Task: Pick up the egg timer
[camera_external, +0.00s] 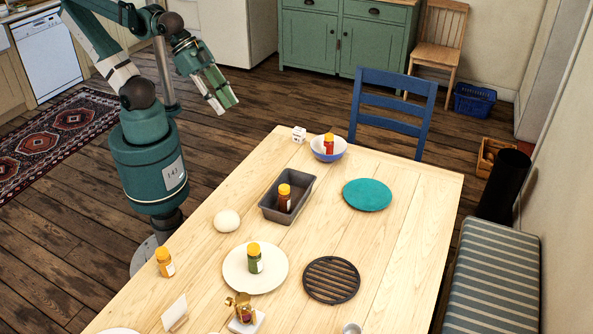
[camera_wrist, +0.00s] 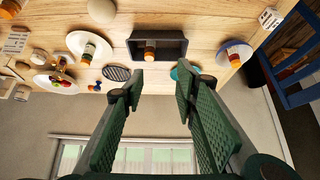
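A small white cube with dark marks (camera_external: 298,134) sits at the table's far left corner, beside the blue bowl; it looks most like the egg timer, but I cannot be certain. It also shows at the upper right of the wrist view (camera_wrist: 270,18). A rounded white object (camera_external: 227,220) lies near the table's left edge; it is at the top of the wrist view (camera_wrist: 102,10). My gripper (camera_external: 222,102) hangs in the air left of the table's far end, apart from both. In the wrist view its two green fingers (camera_wrist: 160,85) are spread with nothing between them.
A grey loaf tin (camera_external: 265,207) holds a bottle. A blue bowl (camera_external: 319,153) and a white plate (camera_external: 235,275) each hold another. A blue chair (camera_external: 395,82) stands at the far end.

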